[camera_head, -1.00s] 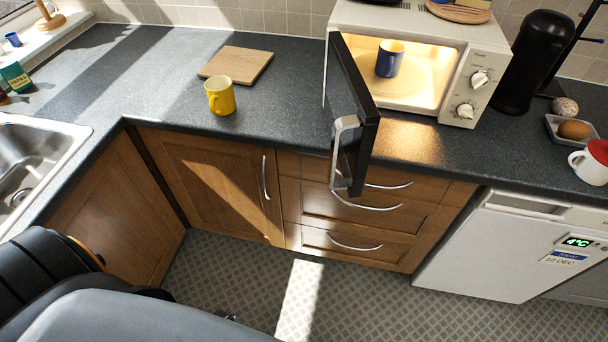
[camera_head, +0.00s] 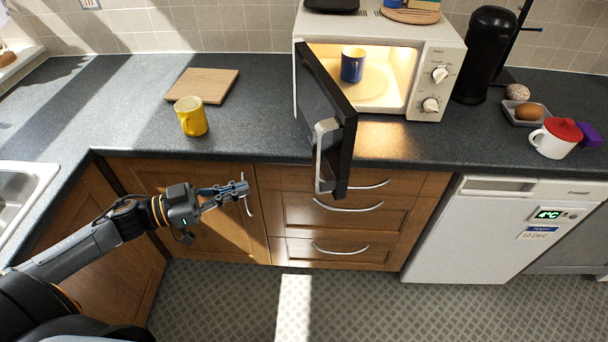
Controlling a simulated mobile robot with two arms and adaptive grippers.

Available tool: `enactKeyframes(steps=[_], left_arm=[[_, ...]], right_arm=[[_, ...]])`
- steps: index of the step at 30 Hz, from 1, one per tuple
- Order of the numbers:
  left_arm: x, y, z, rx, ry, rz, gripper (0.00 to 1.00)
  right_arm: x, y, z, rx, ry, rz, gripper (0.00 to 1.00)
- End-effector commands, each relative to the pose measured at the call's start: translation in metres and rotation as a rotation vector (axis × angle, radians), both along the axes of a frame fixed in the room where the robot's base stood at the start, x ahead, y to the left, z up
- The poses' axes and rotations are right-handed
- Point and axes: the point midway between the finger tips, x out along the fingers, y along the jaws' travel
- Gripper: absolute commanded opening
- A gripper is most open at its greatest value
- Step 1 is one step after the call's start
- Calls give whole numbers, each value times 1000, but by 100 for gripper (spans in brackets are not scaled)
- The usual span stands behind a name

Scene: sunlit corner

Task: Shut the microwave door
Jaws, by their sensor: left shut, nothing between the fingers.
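The white microwave (camera_head: 437,75) stands on the dark counter with its lit inside showing. Its black door (camera_head: 335,120) is open, swung out past the counter's front edge, with a silver handle (camera_head: 322,155) on its outer face. A blue mug (camera_head: 352,66) stands inside the microwave. My left gripper (camera_head: 243,188) is shut and empty, in front of the lower cupboards, to the left of the door handle and apart from it. My right gripper is not in view.
A yellow mug (camera_head: 191,117) and a wooden board (camera_head: 203,85) are on the counter left of the microwave. To its right are a black cylinder (camera_head: 484,55), a small dish (camera_head: 524,119) with an egg, and a red-lidded white mug (camera_head: 555,139). The sink (camera_head: 25,190) is at far left.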

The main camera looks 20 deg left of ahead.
Motion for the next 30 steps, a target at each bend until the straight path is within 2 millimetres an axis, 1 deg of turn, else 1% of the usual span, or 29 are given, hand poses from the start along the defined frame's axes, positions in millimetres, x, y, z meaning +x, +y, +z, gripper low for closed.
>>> enactKeyframes(steps=[1, 3, 8, 16, 27, 30], left_arm=[[-4, -6, 6, -2, 0, -30, 0], [-5, -11, 10, -6, -2, -47, 0], [3, -21, 12, -8, -4, -48, 0], [28, -52, 14, -9, -7, -45, 0], [66, -101, 15, -10, -5, -43, 0], [73, -111, 13, -9, -3, -43, 0]], right_arm=[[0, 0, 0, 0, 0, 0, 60], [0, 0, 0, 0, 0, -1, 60], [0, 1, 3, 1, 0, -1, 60], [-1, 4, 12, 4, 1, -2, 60], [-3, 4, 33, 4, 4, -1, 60], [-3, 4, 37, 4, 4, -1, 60]])
